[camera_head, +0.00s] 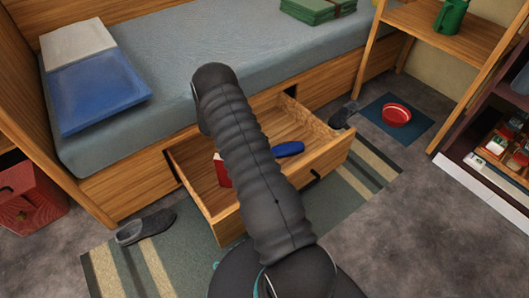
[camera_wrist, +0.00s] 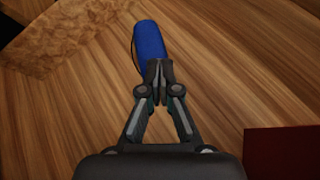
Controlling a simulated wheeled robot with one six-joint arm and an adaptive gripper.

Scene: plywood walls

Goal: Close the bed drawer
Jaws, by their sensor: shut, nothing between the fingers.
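The bed drawer (camera_head: 204,166) stands pulled out from the wooden bed base in the head view. Its front panel with a dark handle (camera_head: 314,176) faces me, partly hidden behind my arm. A blue cylindrical object (camera_head: 289,149) and a red item (camera_head: 222,171) lie inside it. In the wrist view my gripper (camera_wrist: 158,66) is shut and empty, above the drawer's wooden floor (camera_wrist: 220,70). Its tips overlap the near end of the blue object (camera_wrist: 149,40) in the picture; I cannot tell whether they touch. The red item's dark red edge (camera_wrist: 284,152) shows at lower right.
A striped rug (camera_head: 345,205) lies under the drawer. Slippers stand near it, one at left (camera_head: 146,227) and one at right (camera_head: 344,115). A red box (camera_head: 30,200) stands at far left, shelves (camera_head: 490,150) at right.

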